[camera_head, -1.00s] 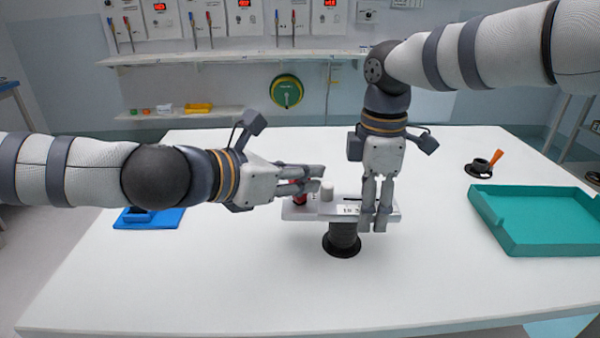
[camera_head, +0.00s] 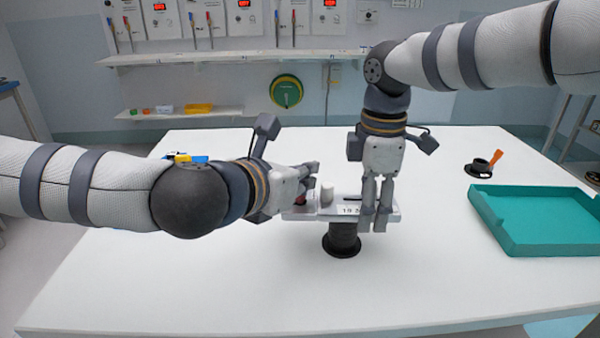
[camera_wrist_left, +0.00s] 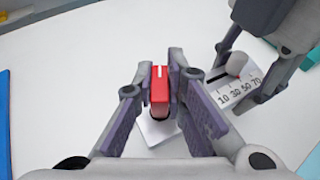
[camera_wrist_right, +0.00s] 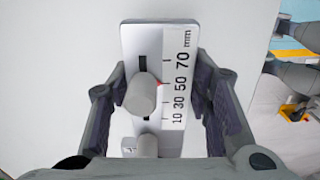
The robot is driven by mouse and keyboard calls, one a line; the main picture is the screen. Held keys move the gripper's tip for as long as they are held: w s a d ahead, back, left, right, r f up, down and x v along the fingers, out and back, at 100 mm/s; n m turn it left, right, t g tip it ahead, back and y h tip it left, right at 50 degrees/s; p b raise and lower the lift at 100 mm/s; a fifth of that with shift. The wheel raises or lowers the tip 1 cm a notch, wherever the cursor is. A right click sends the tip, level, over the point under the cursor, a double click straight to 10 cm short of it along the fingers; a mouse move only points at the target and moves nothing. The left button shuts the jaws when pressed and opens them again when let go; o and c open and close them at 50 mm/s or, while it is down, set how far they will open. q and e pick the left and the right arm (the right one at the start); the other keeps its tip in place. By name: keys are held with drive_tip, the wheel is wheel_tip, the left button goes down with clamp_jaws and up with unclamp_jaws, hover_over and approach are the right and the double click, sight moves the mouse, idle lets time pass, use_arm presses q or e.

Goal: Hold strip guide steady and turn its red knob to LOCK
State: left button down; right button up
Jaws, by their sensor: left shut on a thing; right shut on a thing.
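The strip guide (camera_head: 388,214) is a pale plate on a black round stand (camera_head: 343,240), with a 10-to-70 mm scale facing up. In the right wrist view the plate (camera_wrist_right: 148,35) carries a grey peg (camera_wrist_right: 141,94) and a red pointer near 50. My right gripper (camera_head: 374,222) is shut across the plate's right part, one finger on each long side. My left gripper (camera_head: 310,184) is shut on the red knob at the plate's left end. In the left wrist view the red knob (camera_wrist_left: 160,88) sits between the pads, its white line running lengthwise. No LOCK lettering is legible.
A teal tray (camera_head: 510,235) lies at the right of the white table (camera_head: 250,295). A black disc with an orange handle (camera_head: 494,158) stands behind it. A blue-and-yellow thing (camera_head: 188,158) shows behind my left arm. The front of the table is clear.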

use_arm(q)
drive_tip(key=n+t+y, duration=0.1)
drive_tip(key=n+y, duration=0.4)
drive_tip(key=y, duration=0.1)
drive_tip(key=shift+d+f+n, duration=0.1)
drive_tip(key=shift+n, duration=0.2)
drive_tip(key=n+g+y, duration=0.1)
drive_tip(key=n+y, duration=0.4)
drive_tip(key=y, duration=0.1)
drive_tip(key=shift+n, duration=0.3)
drive_tip(key=shift+g+y, duration=0.3)
drive_tip(key=shift+y, duration=0.2)
drive_tip(key=c, duration=1.9)
unclamp_jaws()
drive_tip(key=v, duration=1.2)
drive_tip(key=shift+s, duration=0.1)
